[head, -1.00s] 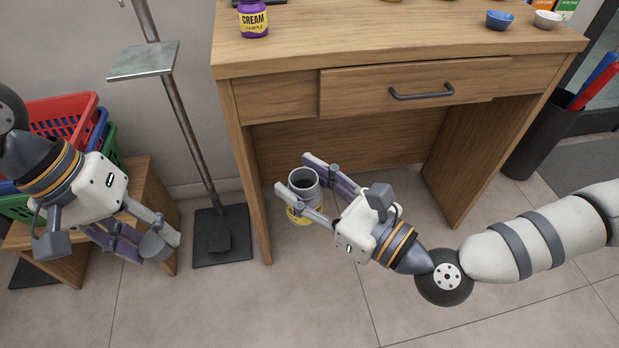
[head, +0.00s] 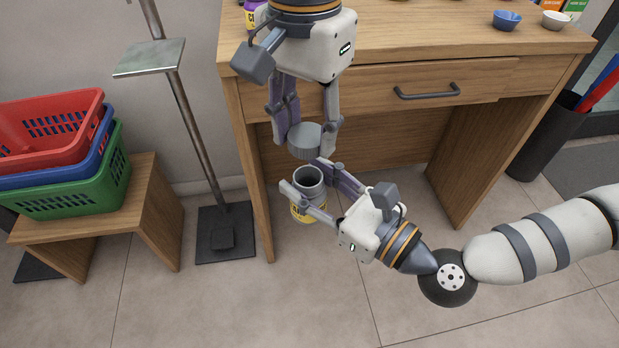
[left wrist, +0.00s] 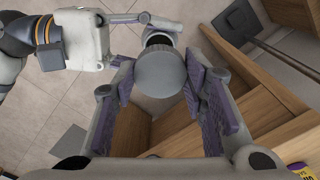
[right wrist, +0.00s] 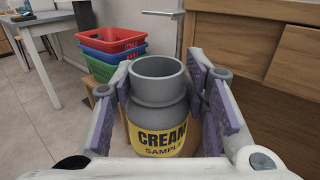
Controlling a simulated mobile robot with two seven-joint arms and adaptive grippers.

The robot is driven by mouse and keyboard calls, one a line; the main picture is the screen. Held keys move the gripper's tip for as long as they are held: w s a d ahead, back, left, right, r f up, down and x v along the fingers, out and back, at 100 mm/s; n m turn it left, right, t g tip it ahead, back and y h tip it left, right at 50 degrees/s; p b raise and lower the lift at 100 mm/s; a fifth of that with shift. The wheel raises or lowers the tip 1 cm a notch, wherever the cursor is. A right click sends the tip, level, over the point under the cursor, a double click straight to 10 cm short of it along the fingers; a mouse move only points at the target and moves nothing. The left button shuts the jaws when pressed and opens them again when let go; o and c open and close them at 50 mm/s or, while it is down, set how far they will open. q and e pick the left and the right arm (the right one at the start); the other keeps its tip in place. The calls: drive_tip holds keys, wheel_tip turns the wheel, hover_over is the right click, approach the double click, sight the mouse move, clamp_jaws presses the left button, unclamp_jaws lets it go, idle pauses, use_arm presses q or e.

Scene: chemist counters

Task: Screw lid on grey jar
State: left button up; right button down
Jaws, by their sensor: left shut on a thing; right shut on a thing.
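The grey jar (head: 308,184) with a yellow CREAM label is upright and open-mouthed in front of the wooden desk. My right gripper (head: 321,193) is shut on it; the right wrist view also shows the jar (right wrist: 158,100) between the fingers. My left gripper (head: 306,135) points down and is shut on the grey round lid (head: 305,142), which also shows in the left wrist view (left wrist: 160,74). The lid is above the jar's mouth and apart from it, seemingly a little behind it in the head view. The exact gap is hard to tell.
The wooden desk (head: 300,85) with a drawer handle (head: 427,92) stands right behind both grippers. A metal stand (head: 190,125) and stacked baskets (head: 62,165) on a low bench are at left. A purple jar (head: 251,14) and bowls (head: 507,19) sit on the desktop. Floor in front is clear.

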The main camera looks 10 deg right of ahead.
sight(307, 169)
use_arm(q)
drive_tip(key=shift+f, duration=0.1)
idle(0.3)
drive_tip(key=shift+f, duration=1.9)
drive_tip(key=shift+f, duration=0.1)
drive_tip(key=shift+f, duration=0.8)
drive_tip(key=shift+f, duration=0.55)
drive_tip(key=shift+f, duration=0.1)
drive_tip(key=shift+c, duration=0.3)
drive_tip(key=shift+f, duration=0.1)
drive_tip(key=shift+c, duration=0.7)
